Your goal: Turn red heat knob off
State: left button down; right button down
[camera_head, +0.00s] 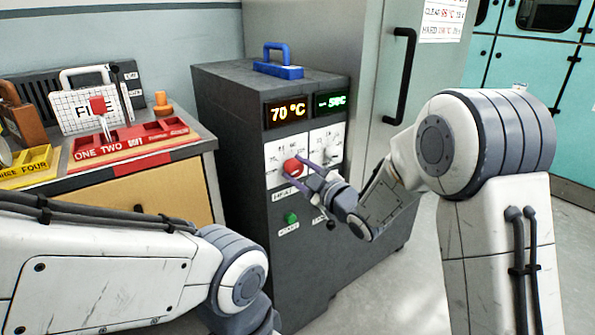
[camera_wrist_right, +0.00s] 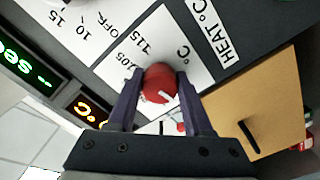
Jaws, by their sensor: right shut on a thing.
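The red heat knob (camera_head: 292,167) sits on a white dial plate on the front of a dark grey machine (camera_head: 230,140). My right gripper (camera_head: 305,177) is at the knob with its purple fingers on either side. In the right wrist view the red knob (camera_wrist_right: 159,84) lies between the two fingers of my right gripper (camera_wrist_right: 158,100), which is shut on it. A white mark shows on the knob's face.
The display (camera_head: 287,112) reads 70 °C, with a green display (camera_head: 331,101) beside it. A second dial (camera_head: 327,150) is right of the knob, and a green button (camera_head: 291,217) is below. A cabinet with a black handle (camera_head: 400,75) stands right. A bench (camera_head: 175,180) with trays stands left.

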jog(key=shift+c, duration=1.5)
grip_release()
jog(key=p+v, duration=0.1)
jog(key=v, duration=0.9)
jog(key=shift+s+d, duration=0.15)
jog(key=shift+s, duration=0.05)
